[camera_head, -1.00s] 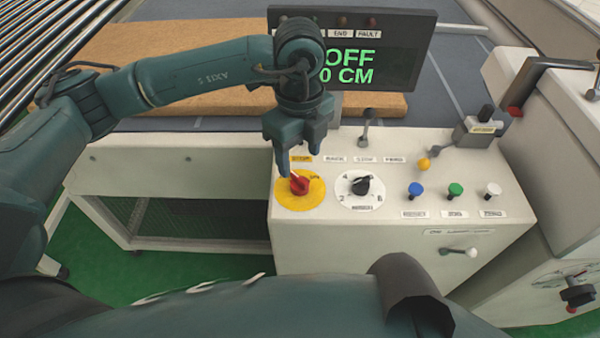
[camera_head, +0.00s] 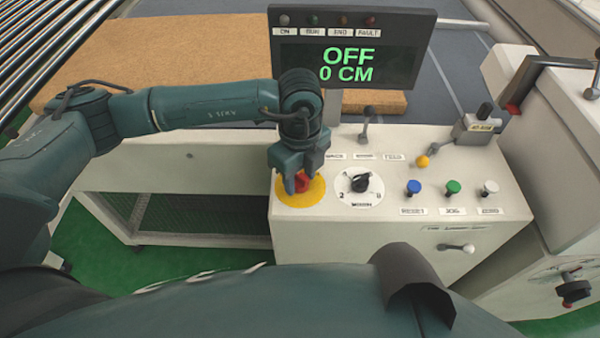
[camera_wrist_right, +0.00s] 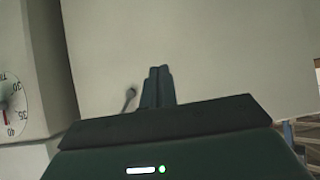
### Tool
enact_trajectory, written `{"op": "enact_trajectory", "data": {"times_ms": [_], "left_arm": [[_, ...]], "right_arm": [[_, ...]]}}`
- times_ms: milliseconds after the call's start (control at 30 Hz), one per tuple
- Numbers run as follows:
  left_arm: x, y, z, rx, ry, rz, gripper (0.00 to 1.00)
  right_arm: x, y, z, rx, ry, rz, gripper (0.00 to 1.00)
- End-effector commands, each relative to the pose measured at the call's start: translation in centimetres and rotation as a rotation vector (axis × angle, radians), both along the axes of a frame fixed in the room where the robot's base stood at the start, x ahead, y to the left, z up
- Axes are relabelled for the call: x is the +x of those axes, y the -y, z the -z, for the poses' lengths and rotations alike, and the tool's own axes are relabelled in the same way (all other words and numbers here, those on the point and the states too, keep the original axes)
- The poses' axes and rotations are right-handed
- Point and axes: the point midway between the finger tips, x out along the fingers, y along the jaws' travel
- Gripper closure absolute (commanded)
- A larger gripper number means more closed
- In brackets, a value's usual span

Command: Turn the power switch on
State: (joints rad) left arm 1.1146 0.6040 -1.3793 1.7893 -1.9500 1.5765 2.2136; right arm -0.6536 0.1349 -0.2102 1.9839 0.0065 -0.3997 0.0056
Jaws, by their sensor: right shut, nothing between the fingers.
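The red power switch knob (camera_head: 302,183) sits on a yellow disc (camera_head: 312,198) at the left end of the white control panel. My left gripper (camera_head: 301,186) points down over it, with its fingers on either side of the knob. I cannot tell if the fingers touch or grip it. The display (camera_head: 347,63) above reads OFF and 0 CM. In the right wrist view my right gripper (camera_wrist_right: 158,88) is shut and empty, in front of a plain pale surface.
The panel (camera_head: 400,232) also holds a black selector (camera_head: 361,183), blue (camera_head: 413,187), green (camera_head: 453,187) and white (camera_head: 490,188) buttons, and small levers. A brown mattress slab (camera_head: 190,58) lies behind. In the right wrist view, a dial (camera_wrist_right: 12,105) shows at left.

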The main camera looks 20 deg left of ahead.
Motion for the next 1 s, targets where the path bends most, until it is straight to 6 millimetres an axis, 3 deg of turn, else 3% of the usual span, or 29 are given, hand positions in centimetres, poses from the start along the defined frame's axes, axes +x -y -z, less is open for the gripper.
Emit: {"op": "enact_trajectory", "data": {"times_ms": [333,667,1000], "left_arm": [[0.0,0.0,0.0,0.0,0.0,0.0,0.88],[0.0,0.0,0.2,0.0,0.0,0.05,0.88],[0.0,0.0,0.4,0.0,0.002,0.29,0.88]], "right_arm": [[-0.4,0.0,0.1,-0.001,-0.006,-0.001,1.0],[-0.4,0.0,0.7,0.001,-0.003,-0.004,1.0],[0.2,-0.8,1.6,0.013,0.043,-0.032,1.0]]}}
